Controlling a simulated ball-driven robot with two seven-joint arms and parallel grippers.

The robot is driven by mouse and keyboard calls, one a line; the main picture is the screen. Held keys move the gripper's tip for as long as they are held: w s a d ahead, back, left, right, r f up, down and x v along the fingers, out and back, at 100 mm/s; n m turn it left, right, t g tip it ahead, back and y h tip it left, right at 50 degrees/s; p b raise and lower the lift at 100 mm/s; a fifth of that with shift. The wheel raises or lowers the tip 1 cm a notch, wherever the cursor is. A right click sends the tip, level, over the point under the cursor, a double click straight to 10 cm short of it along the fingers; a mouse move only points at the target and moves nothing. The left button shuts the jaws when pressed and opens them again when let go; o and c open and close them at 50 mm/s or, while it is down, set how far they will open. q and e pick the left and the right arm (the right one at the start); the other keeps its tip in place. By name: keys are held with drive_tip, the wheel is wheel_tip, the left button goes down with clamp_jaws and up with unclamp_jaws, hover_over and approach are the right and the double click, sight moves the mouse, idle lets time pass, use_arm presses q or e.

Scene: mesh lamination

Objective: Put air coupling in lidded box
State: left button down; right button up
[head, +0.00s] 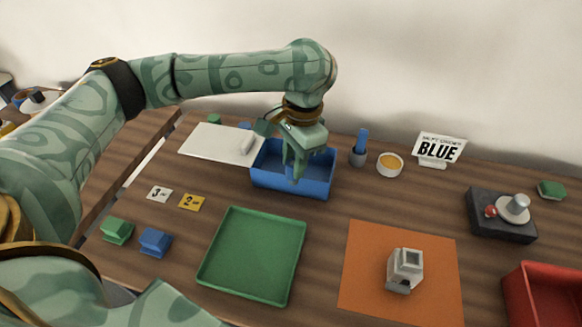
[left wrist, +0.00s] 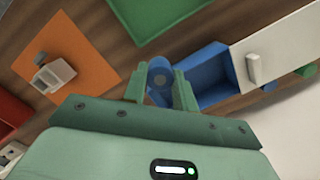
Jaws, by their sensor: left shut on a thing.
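My left gripper (head: 296,176) reaches down over the open blue box (head: 262,178). In the left wrist view the gripper (left wrist: 160,88) is shut on a blue, round-ended piece (left wrist: 158,68) with a grey round spot, which appears to be the air coupling. In the head view the piece is hard to make out against the blue box. The box also shows in the left wrist view (left wrist: 212,75), to the right of the fingers. A white lid (head: 205,142) with a pale handle lies at the box's left side, off most of its opening. My right gripper is not in view.
A green tray (head: 250,257) lies in front. An orange mat (head: 360,265) bears a grey-white part (head: 405,270). A dark cup with a blue-handled tool (head: 360,145) and a white bowl (head: 390,164) stand right of the box. A red bin (head: 530,300) is at front right.

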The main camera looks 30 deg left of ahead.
use_arm(q)
drive_tip(key=w+a+f+b, duration=0.2)
drive_tip(key=w+f+b, duration=0.2)
drive_tip(key=w+a+f+b, duration=0.2)
drive_tip(key=w+f+b, duration=0.2)
drive_tip(key=f+b, duration=0.1)
drive_tip(key=w+a+f+b, duration=0.2)
drive_tip(key=w+f+b, duration=0.2)
drive_tip(key=b, duration=0.1)
drive_tip(key=shift+w+f, duration=0.1)
drive_tip(key=shift+f, duration=0.15)
drive_tip(key=shift+r, duration=0.35)
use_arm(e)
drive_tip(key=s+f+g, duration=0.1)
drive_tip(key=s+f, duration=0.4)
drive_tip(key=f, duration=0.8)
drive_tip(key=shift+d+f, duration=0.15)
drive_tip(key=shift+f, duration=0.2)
use_arm(q)
drive_tip(key=c, duration=1.1)
unclamp_jaws()
drive_tip(key=shift+f, duration=0.15)
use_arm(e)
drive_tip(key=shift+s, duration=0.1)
